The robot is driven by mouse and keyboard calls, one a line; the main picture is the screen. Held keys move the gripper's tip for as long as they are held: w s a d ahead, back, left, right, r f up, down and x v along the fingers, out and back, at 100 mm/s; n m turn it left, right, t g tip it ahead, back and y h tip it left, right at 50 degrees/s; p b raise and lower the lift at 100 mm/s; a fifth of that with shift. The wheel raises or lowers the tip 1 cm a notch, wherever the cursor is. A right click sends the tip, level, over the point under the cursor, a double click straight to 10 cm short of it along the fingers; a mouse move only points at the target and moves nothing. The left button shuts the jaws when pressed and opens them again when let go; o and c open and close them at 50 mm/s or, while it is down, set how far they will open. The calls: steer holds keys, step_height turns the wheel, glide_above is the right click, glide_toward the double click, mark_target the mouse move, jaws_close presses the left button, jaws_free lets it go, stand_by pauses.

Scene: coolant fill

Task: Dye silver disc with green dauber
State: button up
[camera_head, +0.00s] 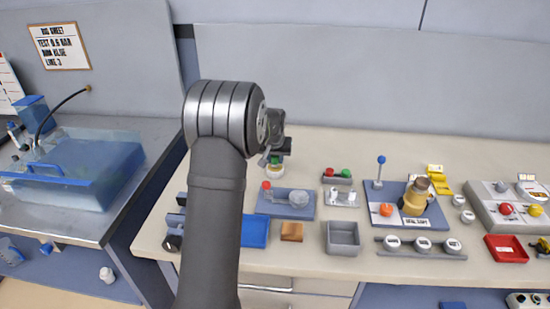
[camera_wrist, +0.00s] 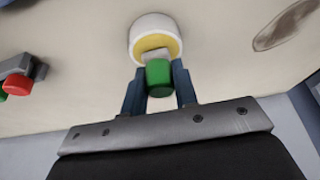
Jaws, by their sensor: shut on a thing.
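My gripper (camera_wrist: 158,84) is shut on a green dauber (camera_wrist: 158,73), whose green part sits between the two fingers in the wrist view. A pale block on the dauber reaches the yellow inside of a round white pot (camera_wrist: 137,36); I cannot tell whether it touches. In the head view my gripper (camera_head: 274,150) is just above this pot (camera_head: 275,174) at the back of the bench. A round grey-silver piece (camera_head: 299,198), perhaps the silver disc, lies on a blue fixture (camera_head: 272,210) in front of the pot. My arm hides part of that area.
A small rack (camera_head: 338,181) with a red and a green top stands to the right of the pot. A grey tray (camera_head: 343,249), a wooden block (camera_head: 291,232), and a blue plate with lever and yellow bottle (camera_head: 414,204) stand nearby. A water tank (camera_head: 75,170) is at left.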

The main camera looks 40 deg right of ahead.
steer(key=shift+f, duration=0.5)
stand_by(1.0)
steer(key=shift+r, duration=3.55)
steer(key=w+a+f+n, duration=0.1)
steer(key=w+a, duration=0.2)
steer(key=a, duration=0.9)
steer(key=w+a+f+n+y, duration=0.1)
steer(key=w+a, duration=0.3)
steer(key=a, duration=0.8)
steer(key=w+a+f+n, duration=0.1)
steer(key=w+a+n, duration=0.1)
steer(key=a, duration=0.9)
steer(key=shift+w+a+f+t, duration=0.2)
steer(key=shift+w+a+t, duration=0.2)
steer(key=shift+w, duration=0.25)
steer(key=s+a+f+n, duration=0.1)
steer(key=s+a+n, duration=0.1)
steer(key=a, duration=0.8)
steer(key=s+a+f+n+y, duration=0.2)
steer(key=a+f, duration=0.4)
steer(key=f, duration=0.4)
steer(key=shift+a+f+n+t, duration=0.15)
steer(key=shift+a+n+t, duration=0.15)
steer(key=shift+n, duration=0.2)
